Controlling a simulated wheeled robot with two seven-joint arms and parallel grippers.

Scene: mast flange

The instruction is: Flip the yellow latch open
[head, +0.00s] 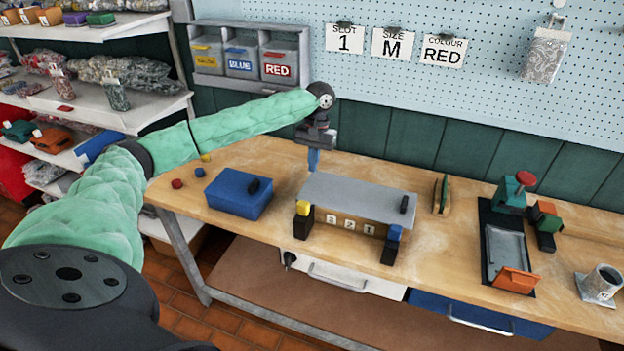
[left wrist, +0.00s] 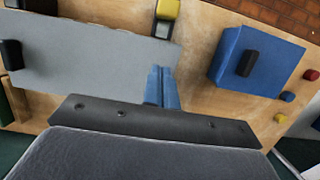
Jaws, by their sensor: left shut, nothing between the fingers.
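The yellow latch (head: 303,208) sits on a black post at the front left corner of a grey plate (head: 350,197). In the left wrist view the yellow latch (left wrist: 167,9) shows at the top edge, partly cut off. My left gripper (head: 313,162) is shut and empty, pointing down near the plate's back left corner. It is behind the latch and apart from it. In the left wrist view its blue fingers (left wrist: 161,88) are together beside the plate's edge. My right gripper is out of view.
A blue latch (head: 395,233) is at the plate's front right corner. A blue box (head: 230,195) with a black handle stands left of the plate, with small coloured pieces nearby. A machine with a red knob (head: 526,178) stands right. Bare wood lies between plate and box.

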